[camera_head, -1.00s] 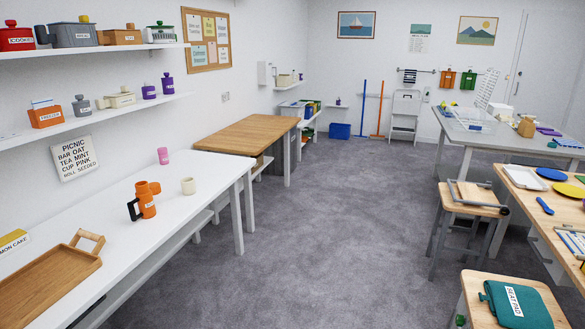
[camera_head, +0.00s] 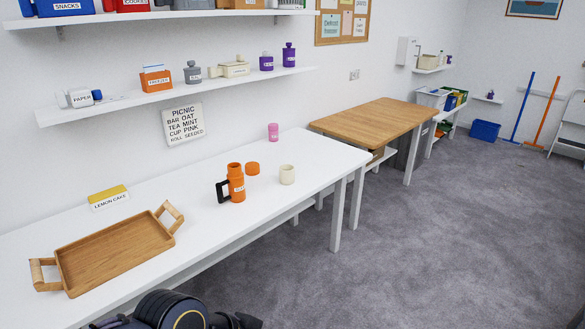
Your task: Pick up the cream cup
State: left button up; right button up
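The cream cup (camera_head: 287,174) stands upright on the white table (camera_head: 325,164), right of an orange flask with a dark handle (camera_head: 236,183). A round orange lid (camera_head: 252,168) lies between and behind them. A pink cup (camera_head: 273,132) stands farther back, near the wall. A dark part of my own arm shows at the bottom edge, in front of the table. Neither gripper's fingertips can be made out.
A wooden tray with two handles (camera_head: 70,274) and a yellow lemon cake box (camera_head: 108,197) are on the table's left part. Shelves with labelled containers hang above. A wooden-topped table (camera_head: 378,124) stands beyond.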

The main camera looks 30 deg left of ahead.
aim_at(287, 175)
jog(key=i+u, duration=0.45)
jog(key=i+l+u, duration=0.1)
jog(key=i+u, duration=0.15)
jog(key=u, duration=0.15)
jog(key=i+l+u, duration=0.25)
jog(key=u, duration=0.2)
jog(key=i+l+u, duration=0.8)
jog(key=l+u, duration=0.2)
jog(key=i+l+u, duration=0.1)
jog(key=l+u, duration=0.2)
jog(key=i+l+u, duration=0.1)
jog(key=l+u, duration=0.25)
jog(key=l, duration=0.15)
jog(key=i+j, duration=0.2)
jog(key=i, duration=0.15)
